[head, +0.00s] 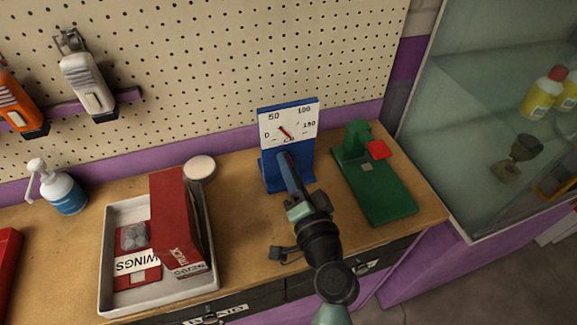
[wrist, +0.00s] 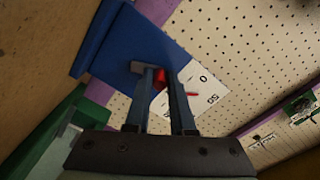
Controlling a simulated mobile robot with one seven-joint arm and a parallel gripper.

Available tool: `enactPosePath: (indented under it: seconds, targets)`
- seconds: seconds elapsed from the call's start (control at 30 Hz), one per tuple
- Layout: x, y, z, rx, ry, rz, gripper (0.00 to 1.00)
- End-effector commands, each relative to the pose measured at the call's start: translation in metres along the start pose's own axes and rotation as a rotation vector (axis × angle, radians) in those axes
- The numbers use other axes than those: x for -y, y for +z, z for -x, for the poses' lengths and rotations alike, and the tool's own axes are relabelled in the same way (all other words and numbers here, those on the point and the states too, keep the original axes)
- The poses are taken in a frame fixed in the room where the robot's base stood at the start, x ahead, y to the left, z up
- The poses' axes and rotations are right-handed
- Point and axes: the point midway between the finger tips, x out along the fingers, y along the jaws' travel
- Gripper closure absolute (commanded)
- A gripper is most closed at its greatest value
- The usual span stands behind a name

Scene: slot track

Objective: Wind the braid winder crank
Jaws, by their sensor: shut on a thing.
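The braid winder (head: 272,175) is a blue stand with an upright white dial (head: 300,118) marked in cm, with a red needle pointing to the upper left. It stands on the workbench. My gripper (head: 284,157) reaches down onto its front, just below the dial. In the wrist view the blue winder (wrist: 130,42) is tilted. My two fingers (wrist: 160,76) are shut on what looks like the crank, with a small red part (wrist: 160,78) showing between them and a grey bar (wrist: 146,67) by the tips. In the head view my arm and fingers hide the crank.
A green device (head: 385,190) with a red part stands close to the right of the winder. A glass cabinet (head: 470,130) is at the right.

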Motion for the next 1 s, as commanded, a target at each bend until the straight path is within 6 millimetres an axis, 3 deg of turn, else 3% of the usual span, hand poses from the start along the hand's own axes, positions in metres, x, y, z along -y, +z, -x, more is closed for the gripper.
enactPosePath:
  seconds: [0.4,0.77,0.8,0.97,1.0]
  targets:
    - [-0.004,-0.012,0.0,-0.001,0.001,-0.386,1.0]
    - [-0.005,-0.013,0.0,-0.001,0.001,-0.422,1.0]
    - [-0.005,-0.013,0.0,-0.001,0.001,-0.421,0.76]
    - [-0.005,-0.013,0.0,-0.001,0.001,-0.42,0.48]
    - [-0.005,-0.013,0.0,-0.001,0.001,-0.42,0.48]
